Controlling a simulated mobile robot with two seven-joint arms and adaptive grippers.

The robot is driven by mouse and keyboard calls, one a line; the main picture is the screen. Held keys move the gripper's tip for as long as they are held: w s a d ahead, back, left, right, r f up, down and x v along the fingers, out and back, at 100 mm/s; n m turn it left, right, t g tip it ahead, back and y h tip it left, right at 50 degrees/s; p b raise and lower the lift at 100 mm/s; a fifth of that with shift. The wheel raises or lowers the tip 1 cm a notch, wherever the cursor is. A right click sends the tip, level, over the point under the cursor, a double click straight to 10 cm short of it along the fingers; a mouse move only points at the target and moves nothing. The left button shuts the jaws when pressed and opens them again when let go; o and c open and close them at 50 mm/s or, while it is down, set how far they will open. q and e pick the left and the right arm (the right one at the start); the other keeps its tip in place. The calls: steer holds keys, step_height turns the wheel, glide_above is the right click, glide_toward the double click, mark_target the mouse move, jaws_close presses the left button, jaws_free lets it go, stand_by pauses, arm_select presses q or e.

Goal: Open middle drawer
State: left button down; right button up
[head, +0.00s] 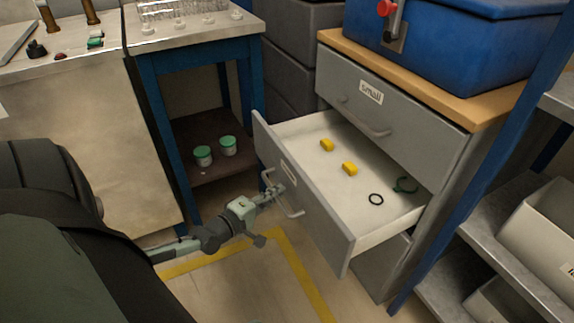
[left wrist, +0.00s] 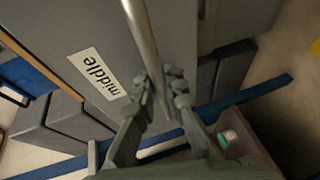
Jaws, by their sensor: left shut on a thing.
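The middle drawer (head: 318,222) of the grey cabinet is pulled well out, and its white inside shows in the head view. It holds two yellow blocks (head: 349,168), a black ring (head: 376,199) and a dark green piece (head: 406,185). My left gripper (head: 272,187) is at the drawer front, shut on the metal bar handle (head: 290,211). In the left wrist view the fingers (left wrist: 165,90) close around the handle bar (left wrist: 142,38), beside the "middle" label (left wrist: 97,75). My right gripper is not in view.
The closed "small" drawer (head: 400,110) is above, with a blue toolbox (head: 465,45) on the cabinet top. A blue-framed table (head: 195,42) stands behind, with two green-lidded jars (head: 203,156) on its lower shelf. Grey shelving with bins (head: 545,235) is at right.

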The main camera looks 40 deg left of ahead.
arm_select(q)
steer(key=shift+s+a, duration=0.35)
steer(key=shift+s, duration=0.5)
steer(key=shift+s+a, duration=0.35)
steer(key=shift+s, duration=0.45)
steer(key=c, duration=1.6)
jaws_free()
steer(key=s, duration=0.4)
steer(key=s+r, duration=0.1)
steer(key=s, duration=0.3)
steer(key=s+r, duration=0.1)
steer(key=s, duration=0.2)
steer(key=shift+s+r, duration=0.15)
steer(key=shift+s, duration=0.25)
